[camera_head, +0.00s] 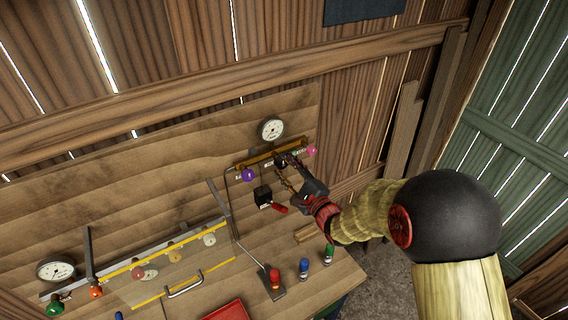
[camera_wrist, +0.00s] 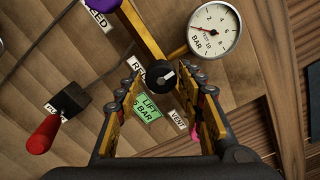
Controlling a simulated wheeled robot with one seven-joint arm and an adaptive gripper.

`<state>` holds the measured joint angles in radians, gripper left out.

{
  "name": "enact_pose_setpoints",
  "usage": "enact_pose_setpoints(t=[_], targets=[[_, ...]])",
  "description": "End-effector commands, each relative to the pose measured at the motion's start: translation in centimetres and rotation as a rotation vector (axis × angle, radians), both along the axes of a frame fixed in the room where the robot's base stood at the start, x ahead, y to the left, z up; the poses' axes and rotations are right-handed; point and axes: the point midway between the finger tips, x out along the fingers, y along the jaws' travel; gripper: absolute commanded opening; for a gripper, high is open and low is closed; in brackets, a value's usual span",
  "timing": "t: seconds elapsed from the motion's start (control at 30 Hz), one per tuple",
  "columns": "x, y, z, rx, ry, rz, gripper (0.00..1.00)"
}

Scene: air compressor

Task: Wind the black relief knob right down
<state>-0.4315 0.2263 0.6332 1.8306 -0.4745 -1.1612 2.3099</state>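The black relief knob (camera_wrist: 161,73) has a white pointer mark and sits on the brass pipe (camera_wrist: 142,32) in the wrist view. My gripper (camera_wrist: 163,75) is open, with one finger on each side of the knob and a small gap visible at both. I cannot tell how deep the fingertips reach along it. A partly hidden "REL..." label and a green "LIFT 5 BAR" tag (camera_wrist: 147,108) lie by the knob. A round bar gauge (camera_wrist: 214,30) is at the upper right. In the head view my gripper (camera_head: 287,168) partly hides the knob below the gauge (camera_head: 271,129).
A purple feed knob (camera_head: 249,175) and a pink vent knob (camera_head: 311,150) flank the relief knob. A black box with a red-handled lever (camera_head: 264,196) is just below. A lower pipe with several coloured knobs and a second gauge (camera_head: 56,270) is at the left.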

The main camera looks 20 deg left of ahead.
Motion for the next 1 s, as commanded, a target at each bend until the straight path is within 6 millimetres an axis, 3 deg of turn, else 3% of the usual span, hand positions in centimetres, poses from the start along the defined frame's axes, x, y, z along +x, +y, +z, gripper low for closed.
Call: enact_pose_setpoints(t=[0.37,1.0], targets=[[-0.1,-0.1,0.1,0.000,-0.004,0.000,0.45],[-3.8,-4.5,0.1,0.000,-0.004,0.000,0.45]])
